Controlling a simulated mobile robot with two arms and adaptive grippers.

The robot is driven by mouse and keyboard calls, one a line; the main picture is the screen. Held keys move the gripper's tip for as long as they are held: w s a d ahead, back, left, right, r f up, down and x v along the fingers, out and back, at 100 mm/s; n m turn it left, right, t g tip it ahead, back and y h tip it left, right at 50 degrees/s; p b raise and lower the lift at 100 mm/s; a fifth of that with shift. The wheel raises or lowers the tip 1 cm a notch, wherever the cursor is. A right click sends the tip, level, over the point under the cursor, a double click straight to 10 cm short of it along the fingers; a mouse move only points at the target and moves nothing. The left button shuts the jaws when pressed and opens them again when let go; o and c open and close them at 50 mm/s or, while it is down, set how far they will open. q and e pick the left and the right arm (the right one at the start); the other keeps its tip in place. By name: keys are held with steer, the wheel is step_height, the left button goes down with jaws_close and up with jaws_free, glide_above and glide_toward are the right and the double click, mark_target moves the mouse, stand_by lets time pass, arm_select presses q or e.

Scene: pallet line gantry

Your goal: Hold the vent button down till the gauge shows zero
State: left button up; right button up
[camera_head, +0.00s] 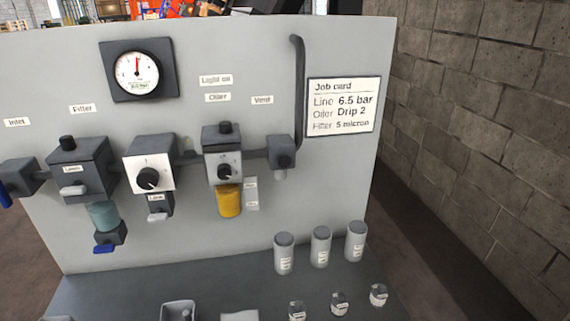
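The round gauge (135,71) sits on a dark square plate at the upper left of the grey panel. Its red needle points almost straight up; its numbers are too small to read. The "Vent" label (262,100) is on the panel above a small dark block (281,151) at the right end of the row of units. A short pale piece hangs under this block. I cannot make out a separate button there. Neither of my grippers is in view, and nothing touches the panel units.
A job card (342,106) reads line 6.5 bar. Left of the vent block are the oiler with its yellow bowl (229,201), a regulator knob (148,179) and the filter (80,169). Several canisters (320,247) stand on the grey shelf (220,280). A block wall is at right.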

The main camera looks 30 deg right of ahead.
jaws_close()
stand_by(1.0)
